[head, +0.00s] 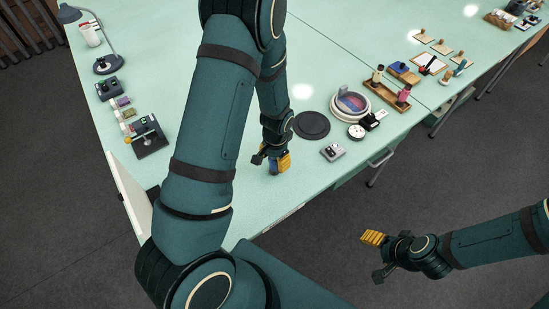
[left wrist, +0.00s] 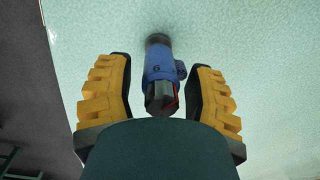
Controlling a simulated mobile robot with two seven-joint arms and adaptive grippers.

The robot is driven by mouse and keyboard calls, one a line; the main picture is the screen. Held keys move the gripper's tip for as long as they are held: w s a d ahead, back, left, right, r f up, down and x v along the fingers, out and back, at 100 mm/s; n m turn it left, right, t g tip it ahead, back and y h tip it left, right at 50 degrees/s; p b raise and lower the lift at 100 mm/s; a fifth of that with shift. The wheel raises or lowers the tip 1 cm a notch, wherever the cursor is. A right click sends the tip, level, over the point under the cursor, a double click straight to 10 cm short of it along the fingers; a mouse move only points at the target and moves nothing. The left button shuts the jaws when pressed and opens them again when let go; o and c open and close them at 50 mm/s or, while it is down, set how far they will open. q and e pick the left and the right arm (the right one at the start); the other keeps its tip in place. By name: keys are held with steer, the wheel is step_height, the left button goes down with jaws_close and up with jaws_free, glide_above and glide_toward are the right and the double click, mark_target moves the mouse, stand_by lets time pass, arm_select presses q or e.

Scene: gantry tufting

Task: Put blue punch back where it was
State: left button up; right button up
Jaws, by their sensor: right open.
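The blue punch (left wrist: 160,70) stands between the two yellow-padded fingers of my left gripper (left wrist: 160,95) in the left wrist view, with a gap on each side. Its far end meets or nearly meets the pale green table top; I cannot tell which. In the head view my left gripper (head: 279,163) is low over the table's near edge, with a bit of the blue punch (head: 272,169) showing beside the fingers. My right gripper (head: 373,239) is open and empty, off the table over the floor.
A black round disc (head: 311,125), a grey switch box (head: 333,151), a round white device (head: 351,106) and a white dial (head: 356,131) lie between my left gripper and the rack. A lamp (head: 106,64) and small items line the left edge. The table's middle back (head: 340,45) is clear.

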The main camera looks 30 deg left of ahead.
arm_select(q)
steer(key=shift+r, duration=0.1)
steer(key=shift+r, duration=0.15)
steer(key=r, duration=0.4)
steer(key=r+p, duration=0.1)
steer(key=r, duration=0.6)
steer(key=shift+s+d+r+p, duration=0.1)
steer(key=shift+d+r+p, duration=0.2)
steer(key=s+d+f+n+t+h, duration=0.1)
steer(key=s+d+f+n+h, duration=0.1)
steer(key=s+d+f, duration=0.2)
steer(key=s+d+f+n+t+h, duration=0.1)
steer(key=s+d+f, duration=0.3)
steer(key=d+f, duration=0.4)
steer(key=d+n+h, duration=0.1)
steer(key=d, duration=0.3)
steer(key=shift+d+f+n, duration=0.2)
steer(key=shift+f+n, duration=0.05)
steer(key=shift+n, duration=0.05)
steer(key=shift+s, duration=0.15)
